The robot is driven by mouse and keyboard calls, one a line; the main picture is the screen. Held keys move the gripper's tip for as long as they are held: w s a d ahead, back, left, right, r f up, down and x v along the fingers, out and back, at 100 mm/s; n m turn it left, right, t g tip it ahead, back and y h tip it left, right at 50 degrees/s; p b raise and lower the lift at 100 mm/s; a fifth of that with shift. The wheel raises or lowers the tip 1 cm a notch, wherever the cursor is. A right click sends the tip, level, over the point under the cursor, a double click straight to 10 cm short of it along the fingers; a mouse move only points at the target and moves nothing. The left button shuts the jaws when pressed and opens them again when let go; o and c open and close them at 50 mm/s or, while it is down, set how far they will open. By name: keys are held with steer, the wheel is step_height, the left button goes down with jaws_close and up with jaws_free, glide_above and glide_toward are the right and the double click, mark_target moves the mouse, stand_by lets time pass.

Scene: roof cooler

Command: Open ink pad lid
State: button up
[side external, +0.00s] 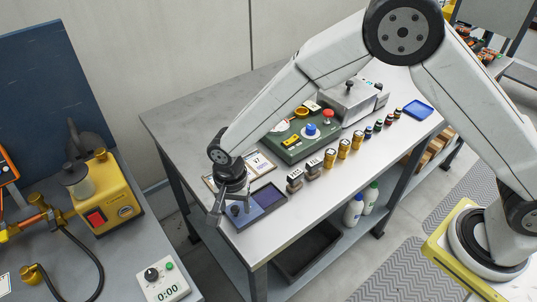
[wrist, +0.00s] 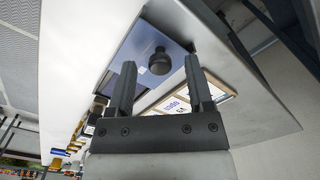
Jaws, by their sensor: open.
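The ink pad (side external: 266,198) is a flat, dark blue-purple rectangle at the near left end of the bench. It also shows as a blue plate in the wrist view (wrist: 132,48). A round black knob (wrist: 159,61) stands on it, taken to be the lid's knob. My gripper (side external: 231,213) is over the left part of the pad, pointing down. In the wrist view its two fingers (wrist: 160,72) are apart, with the knob showing between their tips. I cannot tell whether they touch it. The gripper hides part of the pad in the side view.
Framed cards (side external: 262,162) lie just behind the pad. Two stamps (side external: 295,180) stand to its right, then yellow-capped bottles (side external: 344,149) in a row. A green control box (side external: 298,137) sits behind them. The bench's front strip (side external: 330,195) is clear.

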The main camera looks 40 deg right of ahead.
mark_target(235, 208)
steer(key=shift+r, duration=3.8)
steer(key=s+d+r+n+t, duration=0.1)
steer(key=s+d+n, duration=0.3)
steer(key=d, duration=0.9)
steer(key=s+d+r+n+t, duration=0.1)
steer(key=s+d+r+n, duration=0.1)
steer(key=s+d+n, duration=0.3)
steer(key=s+d, duration=0.4)
steer(key=d, duration=0.3)
steer(key=shift+d+r+t, duration=0.25)
steer(key=shift+d+t, duration=0.05)
steer(key=shift+d, duration=0.05)
